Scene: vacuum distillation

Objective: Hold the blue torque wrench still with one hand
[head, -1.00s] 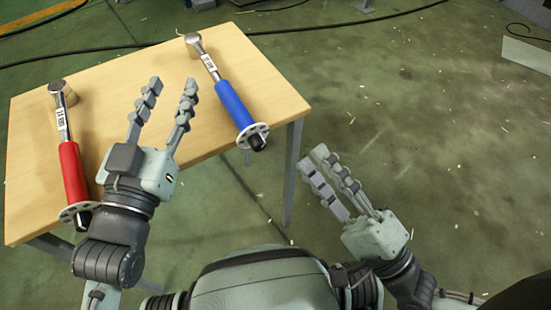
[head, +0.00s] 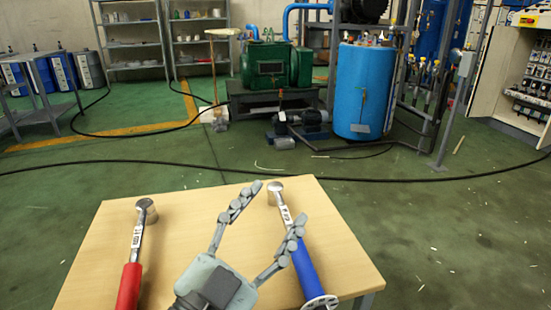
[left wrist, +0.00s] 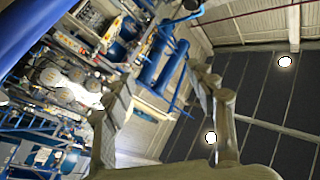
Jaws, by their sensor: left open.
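The blue torque wrench (head: 306,268) lies on the right side of the wooden table (head: 90,285), its head (head: 275,187) toward the far edge. A white disc is at its near end. The red torque wrench (head: 131,284) lies on the left side. My left gripper (head: 279,203) is open, its fingers spread just left of the blue handle. The right finger overlaps the wrench's shaft in the head view; I cannot tell whether they touch. In the left wrist view the open fingers (left wrist: 165,88) hold nothing. A blue bar crosses that view's upper left corner, probably the blue handle. My right gripper is out of view.
Behind the table, a black cable (head: 420,181) runs across the green floor. A blue tank (head: 364,90) and green pump (head: 265,64) stand further back. Blue drums (head: 52,73) are at the left. The tabletop between the wrenches is clear apart from my gripper.

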